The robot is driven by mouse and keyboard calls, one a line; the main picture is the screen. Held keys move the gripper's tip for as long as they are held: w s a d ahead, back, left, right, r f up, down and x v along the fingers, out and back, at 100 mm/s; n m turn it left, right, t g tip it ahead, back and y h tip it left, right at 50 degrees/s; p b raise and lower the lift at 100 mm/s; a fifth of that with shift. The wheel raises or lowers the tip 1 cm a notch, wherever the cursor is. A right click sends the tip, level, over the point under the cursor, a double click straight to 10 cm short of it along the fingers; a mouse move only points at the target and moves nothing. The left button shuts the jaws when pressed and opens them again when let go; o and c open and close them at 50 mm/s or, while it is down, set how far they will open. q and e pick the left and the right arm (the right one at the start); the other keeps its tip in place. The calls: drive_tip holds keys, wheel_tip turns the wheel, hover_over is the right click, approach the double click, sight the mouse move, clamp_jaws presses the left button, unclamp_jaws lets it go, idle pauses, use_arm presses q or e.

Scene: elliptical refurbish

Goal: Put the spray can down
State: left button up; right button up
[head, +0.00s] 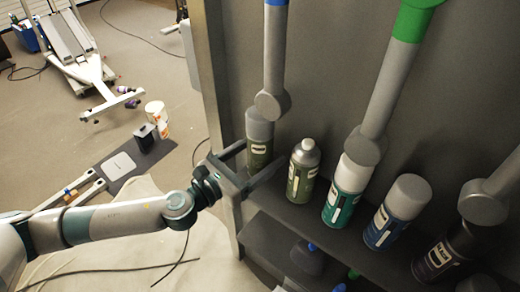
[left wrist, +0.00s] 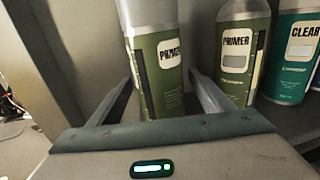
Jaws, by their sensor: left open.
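A green PRIMER spray can (head: 259,150) with a grey cap stands at the left end of the shelf (head: 297,215); it also shows in the left wrist view (left wrist: 158,70). My left gripper (head: 262,155) is open, with one finger on each side of this can. In the left wrist view the can stands between the open fingers (left wrist: 162,92), with a gap beside the right finger. Its base is hidden behind the gripper body. A second green PRIMER can (head: 303,172), without its cap, stands just right of the right finger. My right gripper is not in view.
A teal CLEAR can (head: 347,190), a blue can (head: 397,212) and a black can (head: 445,250) stand farther right on the shelf. Grey posts with round ends hang above the row. The cabinet's side panel (head: 213,70) is close on the left.

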sight(251, 130)
use_arm(q)
drive_tip(key=shift+c, duration=0.6)
drive_tip(key=c, duration=1.2)
drive_tip(key=shift+r+b, duration=0.55)
drive_tip(key=shift+r, duration=4.45)
